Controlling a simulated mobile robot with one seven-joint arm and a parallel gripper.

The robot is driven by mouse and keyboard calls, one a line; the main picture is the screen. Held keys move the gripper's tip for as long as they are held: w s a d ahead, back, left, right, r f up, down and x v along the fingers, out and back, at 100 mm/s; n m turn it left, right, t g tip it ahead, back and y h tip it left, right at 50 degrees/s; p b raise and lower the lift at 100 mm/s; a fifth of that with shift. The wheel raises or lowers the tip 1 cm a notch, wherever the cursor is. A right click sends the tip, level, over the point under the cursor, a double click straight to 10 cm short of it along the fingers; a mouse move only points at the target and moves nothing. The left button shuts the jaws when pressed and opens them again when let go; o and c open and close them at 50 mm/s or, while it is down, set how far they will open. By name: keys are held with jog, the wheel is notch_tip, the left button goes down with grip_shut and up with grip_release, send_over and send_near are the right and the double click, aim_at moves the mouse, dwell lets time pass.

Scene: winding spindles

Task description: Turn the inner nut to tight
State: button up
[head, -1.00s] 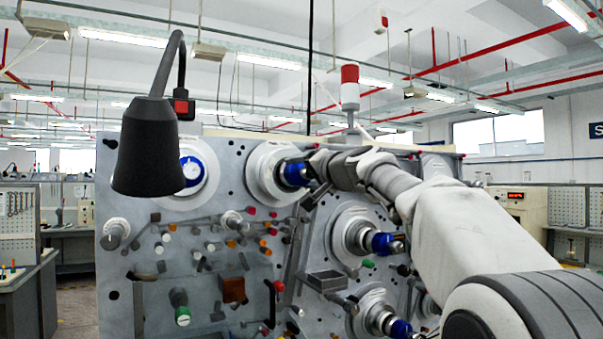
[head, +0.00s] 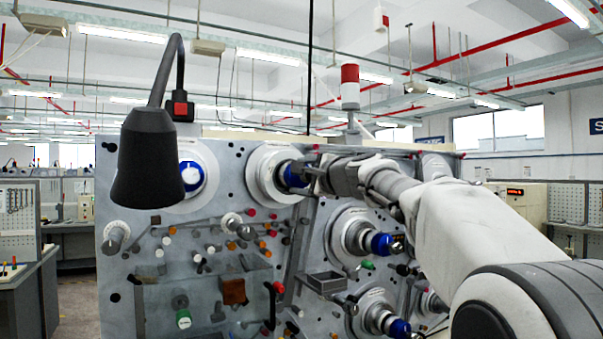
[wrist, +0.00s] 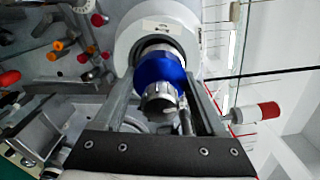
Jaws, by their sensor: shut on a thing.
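A blue nut (head: 294,175) sits on the upper middle spindle of the grey machine panel. In the wrist view the blue nut (wrist: 166,72) lies in front of a white round flange (wrist: 150,28), with a ridged silver end piece (wrist: 160,103) nearer the camera. My gripper (head: 303,174) is at this spindle, its fingers on either side of the blue nut and shut on it. The wrist view shows the gripper (wrist: 163,76) with one finger left and one right of the nut. The finger contact is partly hidden in the head view.
Other spindles with blue nuts stand lower right (head: 382,244) and upper left (head: 192,176). A black lamp (head: 147,160) hangs at the left front. Small knobs, levers and a grey tray (head: 326,282) stick out of the panel below my gripper.

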jog(key=m+p, duration=0.1)
jog(key=m, duration=0.4)
jog(key=shift+f+m, duration=0.1)
jog(key=shift+m, duration=0.2)
dwell(0.4)
jog(key=o, duration=1.3)
jog(key=shift+s, duration=0.15)
jog(key=b+v, duration=0.4)
jog(key=v, duration=1.3)
jog(key=shift+b, duration=0.35)
